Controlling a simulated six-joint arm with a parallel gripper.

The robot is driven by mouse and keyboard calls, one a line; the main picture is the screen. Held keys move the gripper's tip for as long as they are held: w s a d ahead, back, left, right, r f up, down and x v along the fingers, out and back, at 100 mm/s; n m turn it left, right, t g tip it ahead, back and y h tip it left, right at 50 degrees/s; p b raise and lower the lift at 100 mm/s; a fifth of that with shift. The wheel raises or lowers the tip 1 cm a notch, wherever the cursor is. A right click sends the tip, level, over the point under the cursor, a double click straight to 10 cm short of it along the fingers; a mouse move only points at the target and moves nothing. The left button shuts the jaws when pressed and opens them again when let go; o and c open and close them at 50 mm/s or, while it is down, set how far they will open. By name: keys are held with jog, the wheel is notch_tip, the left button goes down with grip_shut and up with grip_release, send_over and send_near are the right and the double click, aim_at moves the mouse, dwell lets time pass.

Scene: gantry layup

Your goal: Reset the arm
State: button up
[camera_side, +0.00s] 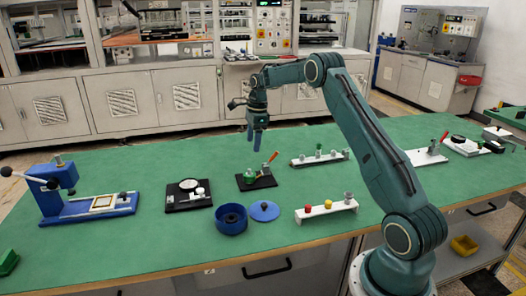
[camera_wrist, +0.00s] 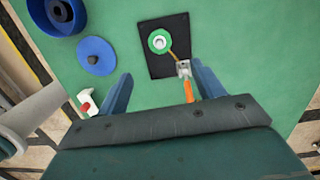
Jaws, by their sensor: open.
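My gripper (camera_side: 257,134) hangs over the green table, pointing down, above and behind a small black plate (camera_side: 264,183). In the wrist view its two blue fingers (camera_wrist: 160,95) are spread wide with nothing between them gripped. The black plate carries a green round part (camera_side: 249,177) and an orange-handled lever (camera_side: 272,157). In the wrist view, the orange handle (camera_wrist: 188,90) appears between the fingers, below them; the height gap cannot be told exactly there. My arm reaches up from the right front and bends over to the left.
On the green table (camera_side: 130,240) stand a blue press (camera_side: 85,205), a black plate with a white dial (camera_side: 188,195), a blue bowl (camera_side: 231,219), its blue lid (camera_side: 264,211), a white rack with coloured knobs (camera_side: 326,209) and another rack (camera_side: 319,159). The front left table is mostly clear.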

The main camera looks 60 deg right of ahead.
jog(key=s+a+r+n+t, duration=0.1)
jog(key=s+a+r+n, duration=0.2)
jog(key=a+r+n, duration=0.55)
jog(key=s+a+r+n+t+h, duration=0.1)
jog(key=s+a+r+n+t, duration=0.1)
jog(key=s+a+r+n, duration=0.8)
jog(key=s+a+f+n, duration=0.1)
jog(key=s+a+n, duration=0.3)
jog(key=s, duration=0.6)
jog(key=s+a+f+n+t, duration=0.1)
jog(key=s+a+f+n, duration=0.1)
jog(key=s+a+n, duration=0.2)
jog(key=s+a, duration=0.3)
jog(key=s, duration=0.4)
jog(key=shift+a+t, duration=0.3)
jog(key=shift+a, duration=0.1)
